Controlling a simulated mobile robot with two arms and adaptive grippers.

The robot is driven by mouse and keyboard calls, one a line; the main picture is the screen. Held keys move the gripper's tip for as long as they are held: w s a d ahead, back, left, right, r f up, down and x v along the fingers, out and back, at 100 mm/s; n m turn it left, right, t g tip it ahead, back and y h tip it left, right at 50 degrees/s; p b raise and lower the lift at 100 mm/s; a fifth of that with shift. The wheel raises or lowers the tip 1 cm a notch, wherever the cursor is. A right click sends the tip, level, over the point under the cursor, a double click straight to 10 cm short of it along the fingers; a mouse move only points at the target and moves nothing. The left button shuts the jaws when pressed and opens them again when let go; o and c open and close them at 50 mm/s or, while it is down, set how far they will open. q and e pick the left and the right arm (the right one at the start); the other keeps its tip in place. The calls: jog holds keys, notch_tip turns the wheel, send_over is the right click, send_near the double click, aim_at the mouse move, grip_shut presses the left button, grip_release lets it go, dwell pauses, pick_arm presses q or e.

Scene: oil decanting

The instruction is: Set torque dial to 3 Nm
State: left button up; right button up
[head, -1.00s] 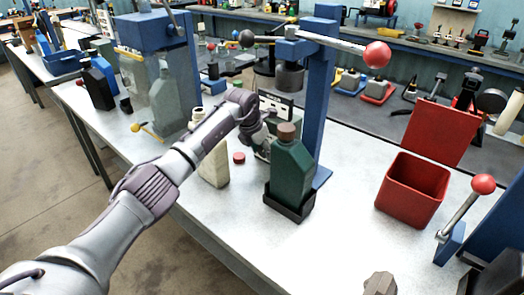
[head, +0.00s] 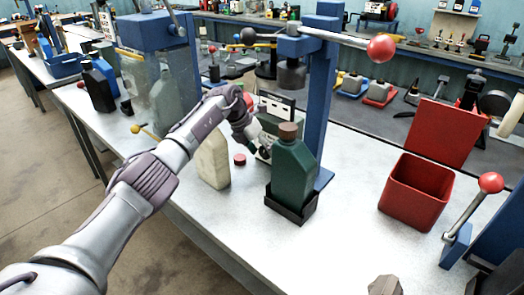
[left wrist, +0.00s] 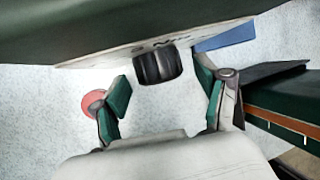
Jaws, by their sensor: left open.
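The torque dial (left wrist: 158,65) is a black ribbed knob on the pale front panel of a green box-shaped device (left wrist: 120,30), seen at the top of the left wrist view. In the head view the device (head: 279,106) stands behind the dark green bottle, and I cannot make out the dial there. My left gripper (left wrist: 163,86) is open, with green-padded fingers on either side below the dial. The dial lies just beyond the fingertips, roughly centred in the gap, and I see no contact. In the head view this gripper (head: 262,146) is partly hidden.
A dark green bottle (head: 293,170) in a black tray (head: 292,207) stands close right of the gripper. A cream bottle (head: 213,161) and red cap (head: 239,159) are near it on the left. A blue press post (head: 320,110) rises behind. A red bin (head: 412,205) stands right.

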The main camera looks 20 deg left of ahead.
pick_arm(q)
jog(key=v, duration=1.2)
